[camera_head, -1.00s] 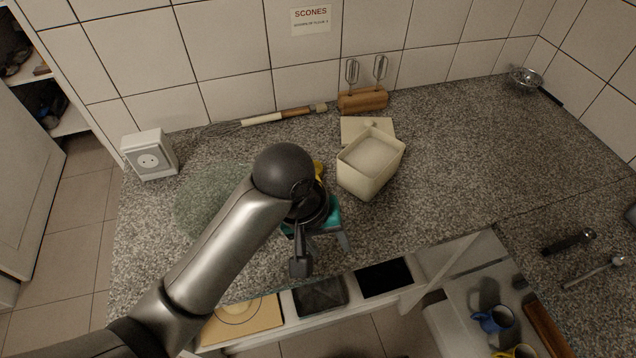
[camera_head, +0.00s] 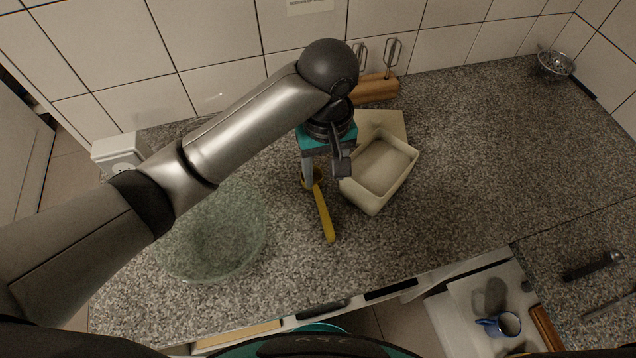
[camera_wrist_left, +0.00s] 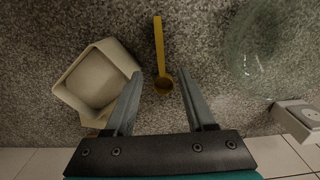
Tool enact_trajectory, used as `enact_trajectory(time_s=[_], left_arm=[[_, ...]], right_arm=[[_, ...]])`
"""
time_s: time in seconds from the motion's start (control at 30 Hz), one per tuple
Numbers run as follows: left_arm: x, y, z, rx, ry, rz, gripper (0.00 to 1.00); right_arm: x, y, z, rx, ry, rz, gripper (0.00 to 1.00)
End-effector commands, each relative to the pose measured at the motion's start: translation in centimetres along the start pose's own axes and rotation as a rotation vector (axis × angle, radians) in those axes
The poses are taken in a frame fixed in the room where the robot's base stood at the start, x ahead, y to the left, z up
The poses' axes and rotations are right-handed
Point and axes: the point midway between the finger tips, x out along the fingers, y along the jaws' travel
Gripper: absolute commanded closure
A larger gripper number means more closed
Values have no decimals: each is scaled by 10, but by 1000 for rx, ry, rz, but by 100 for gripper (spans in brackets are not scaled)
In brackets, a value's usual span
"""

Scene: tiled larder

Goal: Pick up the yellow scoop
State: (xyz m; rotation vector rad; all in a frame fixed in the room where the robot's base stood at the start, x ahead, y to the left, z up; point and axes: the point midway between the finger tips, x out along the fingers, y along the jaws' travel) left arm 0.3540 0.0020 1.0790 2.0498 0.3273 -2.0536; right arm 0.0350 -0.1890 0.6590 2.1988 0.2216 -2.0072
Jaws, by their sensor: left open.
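The yellow scoop (camera_head: 324,213) lies on the speckled counter, between the glass bowl and the cream tub. In the head view its handle points toward the front edge and its bowl end is near my left gripper (camera_head: 322,180). In the left wrist view the scoop (camera_wrist_left: 160,56) shows whole, with its round bowl end just at the gap between the fingertips of my left gripper (camera_wrist_left: 157,73). The jaws are open and empty, and the handle extends beyond them. Whether the fingers are at the scoop's height is hard to tell. My right gripper is not in view.
The cream tub (camera_head: 377,198) stands right of the scoop, and the green glass bowl (camera_head: 212,245) stands to its left. A white socket box (camera_head: 117,150) is at the far left. A wooden block with whisks (camera_head: 375,89) is by the wall. The counter's right half is mostly clear.

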Motion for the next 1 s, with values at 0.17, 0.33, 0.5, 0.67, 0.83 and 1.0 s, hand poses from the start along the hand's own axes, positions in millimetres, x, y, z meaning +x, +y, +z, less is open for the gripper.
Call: enact_trajectory(time_s=[0.17, 0.33, 0.5, 0.67, 0.83, 1.0], left_arm=[[42, -2, 0, -1, -2, -4, 45], [72, -1, 0, 0, -1, -2, 45], [84, 0, -1, 1, 1, 1, 45], [99, 0, -3, 1, 1, -2, 45], [124, 0, -6, 0, 0, -2, 45], [136, 0, -6, 1, 2, 1, 45]], right_arm=[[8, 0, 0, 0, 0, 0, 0], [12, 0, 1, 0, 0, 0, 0], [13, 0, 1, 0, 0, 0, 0], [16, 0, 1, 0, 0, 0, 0], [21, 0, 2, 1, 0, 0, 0], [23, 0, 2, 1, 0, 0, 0]])
